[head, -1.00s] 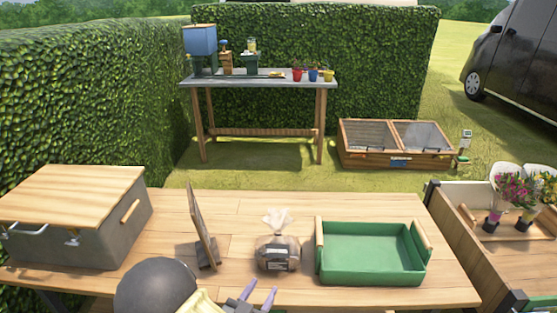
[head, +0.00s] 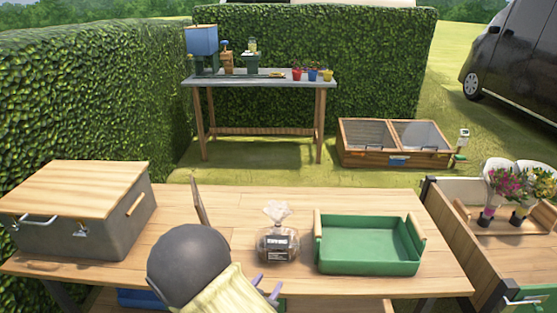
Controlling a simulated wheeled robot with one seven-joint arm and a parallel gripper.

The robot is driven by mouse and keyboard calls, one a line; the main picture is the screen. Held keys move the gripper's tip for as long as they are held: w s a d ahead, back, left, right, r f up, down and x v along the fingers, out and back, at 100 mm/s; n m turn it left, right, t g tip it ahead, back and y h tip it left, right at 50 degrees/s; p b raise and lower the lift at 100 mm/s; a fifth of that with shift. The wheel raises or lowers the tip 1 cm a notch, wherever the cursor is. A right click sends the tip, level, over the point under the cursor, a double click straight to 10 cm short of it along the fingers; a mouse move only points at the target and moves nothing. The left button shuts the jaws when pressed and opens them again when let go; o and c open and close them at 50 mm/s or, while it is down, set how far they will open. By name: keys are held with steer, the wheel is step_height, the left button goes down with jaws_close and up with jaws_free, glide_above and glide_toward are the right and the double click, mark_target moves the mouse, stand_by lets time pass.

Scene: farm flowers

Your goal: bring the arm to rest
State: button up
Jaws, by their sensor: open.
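My arm reaches in from the bottom of the head view, over the near edge of the wooden table (head: 180,222). My gripper (head: 267,287) shows its two purple fingertips, apart and with nothing visible between them. It is just in front of the bag of dark contents (head: 277,246), with a visible gap in the picture. The rest of the gripper is hidden behind my arm.
A grey box with a wooden lid (head: 85,185) stands at the table's left. An upright board (head: 198,203) is partly hidden by my arm.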

steer(key=d+r+n+g+y, duration=0.2)
steer(key=d+r+g+y, duration=0.1)
steer(key=d+g+y, duration=0.35)
steer(key=s+d+r+n+g, duration=0.3)
steer(key=s+d+r+g, duration=0.25)
steer(key=s+d, duration=0.65)
step_height(320, 180, up, 23)
steer(key=p, duration=2.3)
steer(key=shift+r+p, duration=0.15)
steer(key=shift+p, duration=0.15)
steer(key=shift+h, duration=0.25)
